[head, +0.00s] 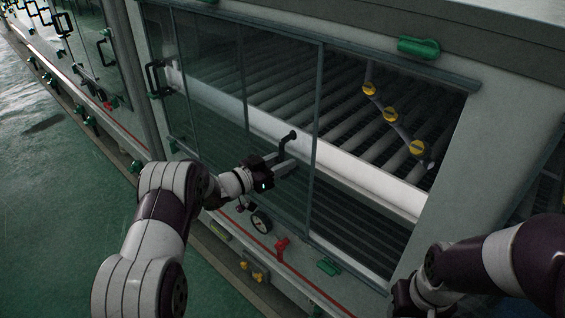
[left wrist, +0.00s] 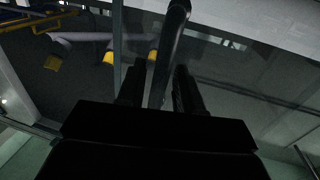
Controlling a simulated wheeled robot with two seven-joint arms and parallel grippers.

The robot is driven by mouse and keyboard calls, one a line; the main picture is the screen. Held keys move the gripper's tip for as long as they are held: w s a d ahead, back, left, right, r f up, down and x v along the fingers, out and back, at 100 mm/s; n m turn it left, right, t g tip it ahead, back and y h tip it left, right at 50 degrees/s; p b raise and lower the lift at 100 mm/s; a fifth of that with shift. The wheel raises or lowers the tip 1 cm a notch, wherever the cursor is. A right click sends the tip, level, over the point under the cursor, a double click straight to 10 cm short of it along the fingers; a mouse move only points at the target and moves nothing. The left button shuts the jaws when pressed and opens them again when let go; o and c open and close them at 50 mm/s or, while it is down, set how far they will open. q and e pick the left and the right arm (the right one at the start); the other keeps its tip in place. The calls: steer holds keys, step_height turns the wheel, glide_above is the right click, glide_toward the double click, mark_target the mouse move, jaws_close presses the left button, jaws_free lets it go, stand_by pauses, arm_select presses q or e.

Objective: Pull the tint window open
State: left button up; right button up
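The tint window (head: 275,95) is a dark see-through sliding pane in the machine's front. Its right edge stands left of a wide clear opening onto the rollers. A black bar handle (head: 289,141) sticks out near the pane's right side. My left gripper (head: 283,163) is at this handle. In the left wrist view the handle (left wrist: 174,40) runs between the two fingers (left wrist: 160,88), with narrow gaps on both sides, so the fingers look apart around it. My right gripper (head: 408,298) is low at the right, dark and partly cut off, and its fingers are unclear.
Yellow-capped nozzles (head: 390,114) sit on a pipe above the rollers (head: 370,130). A second black handle (head: 156,78) is on the left. A red valve (head: 281,248), a round gauge (head: 261,222) and green latches (head: 418,47) line the frame. Green floor (head: 60,210) is clear at left.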

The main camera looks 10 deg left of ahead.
arm_select(q)
steer(key=b+v, duration=0.1)
steer(key=v, duration=1.1)
steer(key=shift+s+a+b, duration=0.2)
steer(key=shift+a+b, duration=0.05)
steer(key=shift+b, duration=0.1)
